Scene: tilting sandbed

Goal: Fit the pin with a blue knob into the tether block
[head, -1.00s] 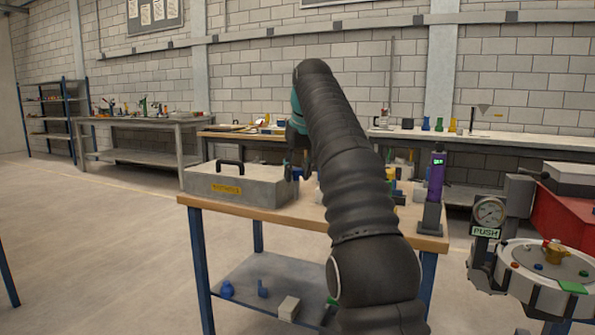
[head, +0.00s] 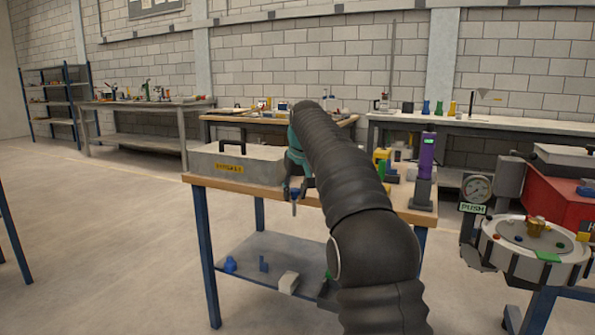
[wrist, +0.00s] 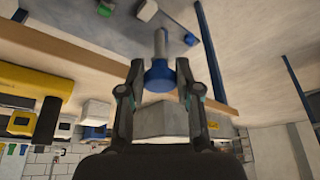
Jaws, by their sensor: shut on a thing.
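The pin with a blue knob (wrist: 159,76) is in my gripper (wrist: 163,72) in the wrist view. Its grey shaft (wrist: 160,43) points away from the jaws. The two fingers are shut on the knob from either side. In the head view my gripper (head: 297,188) hangs near the workbench's front edge, with the blue knob (head: 295,192) between its fingers and the shaft below. My arm hides part of the bench behind it. I cannot tell which thing is the tether block.
A grey lidded case (head: 225,168) stands on the workbench's left; a purple device (head: 426,158) stands at its right. Blue parts and a pale block (head: 288,283) lie on the lower shelf. A round table (head: 500,240) with a brass fitting (head: 537,226) stands right.

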